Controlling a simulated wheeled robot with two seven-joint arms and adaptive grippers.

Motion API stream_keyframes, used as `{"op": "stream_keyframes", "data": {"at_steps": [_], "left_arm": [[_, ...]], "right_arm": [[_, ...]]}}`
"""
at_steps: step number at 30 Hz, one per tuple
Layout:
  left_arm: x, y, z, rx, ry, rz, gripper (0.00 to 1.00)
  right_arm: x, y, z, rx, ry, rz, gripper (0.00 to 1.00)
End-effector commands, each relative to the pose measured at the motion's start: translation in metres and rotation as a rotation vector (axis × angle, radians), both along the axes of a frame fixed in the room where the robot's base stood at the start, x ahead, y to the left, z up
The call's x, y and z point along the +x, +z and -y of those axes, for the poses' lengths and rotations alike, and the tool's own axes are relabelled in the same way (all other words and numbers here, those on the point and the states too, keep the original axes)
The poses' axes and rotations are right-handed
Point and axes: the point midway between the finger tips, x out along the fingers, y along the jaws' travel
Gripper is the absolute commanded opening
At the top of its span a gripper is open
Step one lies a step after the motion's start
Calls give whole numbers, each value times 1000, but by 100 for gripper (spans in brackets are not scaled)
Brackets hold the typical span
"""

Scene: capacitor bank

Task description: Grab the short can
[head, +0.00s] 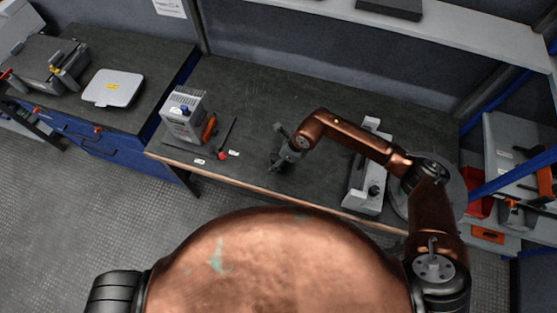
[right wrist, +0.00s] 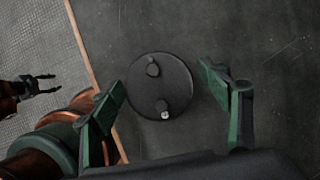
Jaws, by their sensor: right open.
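The short can (right wrist: 160,88) shows in the right wrist view as a round dark top with two small terminals and a pale dot near its rim. My right gripper (right wrist: 172,98) is open, with one green-padded finger on each side of the can in the picture. I cannot tell whether the fingers are level with it or above it. In the head view my right gripper (head: 281,163) points down over the workbench, and I cannot make out the can there. My left gripper (right wrist: 50,84) shows at the left of the right wrist view, open and empty, off the bench edge.
The dark workbench (head: 255,90) holds a grey instrument box (head: 184,117) and a red-tipped tool (head: 223,153) to the left. A grey device (head: 366,183) stands to the right under my arm. The bench's front edge is close to the gripper.

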Motion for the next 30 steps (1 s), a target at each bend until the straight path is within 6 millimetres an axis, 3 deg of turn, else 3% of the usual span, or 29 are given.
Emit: {"op": "stream_keyframes", "data": {"at_steps": [27,30], "left_arm": [[-3,0,0,0,1,-4,40],[-3,0,0,0,1,-4,40]], "right_arm": [[0,1,0,1,-1,-1,9],[0,2,-1,3,0,1,7]]}}
